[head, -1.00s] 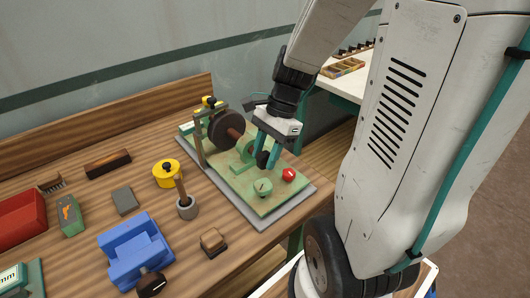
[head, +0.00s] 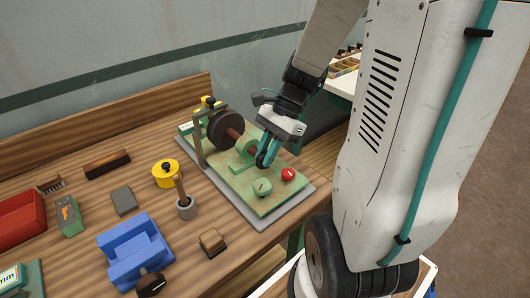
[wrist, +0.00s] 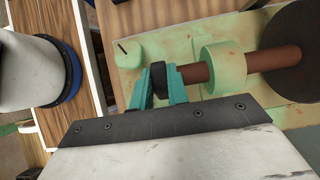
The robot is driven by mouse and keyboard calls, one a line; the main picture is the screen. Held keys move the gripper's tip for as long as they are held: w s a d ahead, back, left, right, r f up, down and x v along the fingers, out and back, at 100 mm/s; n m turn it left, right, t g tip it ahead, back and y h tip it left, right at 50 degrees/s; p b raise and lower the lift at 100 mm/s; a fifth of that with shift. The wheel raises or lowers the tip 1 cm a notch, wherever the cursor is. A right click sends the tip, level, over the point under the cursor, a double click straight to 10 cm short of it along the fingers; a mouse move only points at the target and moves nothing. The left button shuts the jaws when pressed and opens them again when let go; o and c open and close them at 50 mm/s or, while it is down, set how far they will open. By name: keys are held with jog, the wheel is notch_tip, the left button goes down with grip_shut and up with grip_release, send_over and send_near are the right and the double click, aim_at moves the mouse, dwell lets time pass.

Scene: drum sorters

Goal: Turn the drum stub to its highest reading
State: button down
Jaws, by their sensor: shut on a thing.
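The drum sorter has a dark round drum (head: 226,129) on a reddish-brown shaft (wrist: 270,60) that runs through a pale green bearing ring (wrist: 223,67). The shaft ends in a short black drum stub (wrist: 162,80). My gripper (head: 266,159) has teal fingers, shut on the stub from either side; they also show in the wrist view (wrist: 157,86). The fingers hide most of the stub in the head view. A green round piece with a dark pointer line (head: 262,187) sits on the base plate near the stub end. I cannot read any value on it.
A red button (head: 288,174) stands on the green base plate (head: 228,187) close to my fingers.

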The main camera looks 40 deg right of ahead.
jog(key=y, duration=0.2)
jog(key=d+y, duration=0.1)
jog(key=y, duration=0.1)
jog(key=shift+f, duration=0.15)
jog(key=shift+d+f+y, duration=0.1)
jog(key=shift+y, duration=0.8)
jog(key=shift+d+f+y, duration=0.1)
jog(key=shift+y, duration=1.1)
jog(key=c, duration=1.4)
grip_release()
jog(key=shift+o, duration=0.2)
jog(key=v, duration=0.7)
jog(key=shift+d, duration=0.4)
jog(key=shift+r, duration=0.1)
